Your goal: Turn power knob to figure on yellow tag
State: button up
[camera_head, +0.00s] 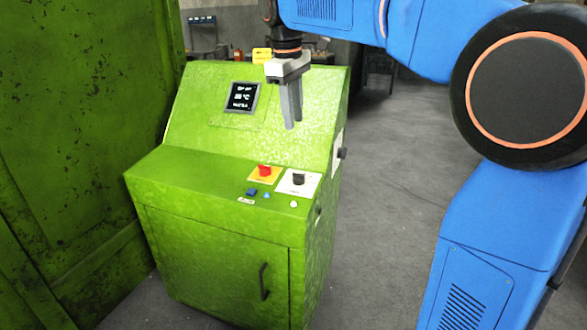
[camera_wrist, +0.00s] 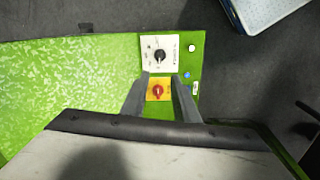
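A black knob (camera_head: 298,179) sits on a white plate on the green console's ledge; it also shows in the wrist view (camera_wrist: 159,56), with dial markings too small to read. Left of it in the head view, a red knob (camera_head: 264,170) sits on a yellow-orange plate; it shows between my fingers in the wrist view (camera_wrist: 157,90). A yellow tag (camera_head: 262,55) stands at the console's top edge; its figure is not readable. My gripper (camera_head: 292,127) points down above the ledge, open and empty, apart from both knobs.
The green console (camera_head: 200,200) has a sloped panel with a dark display (camera_head: 241,97). A blue button (camera_head: 251,192) and small lights sit near the knobs. A tall green machine wall (camera_head: 70,130) stands at left.

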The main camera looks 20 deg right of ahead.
aim_at(298, 174)
jog(key=f, duration=0.5)
jog(key=w+d+f, duration=0.1)
jog(key=f, duration=0.5)
jog(key=w+d+f, duration=0.1)
jog(key=f, duration=0.5)
grip_shut()
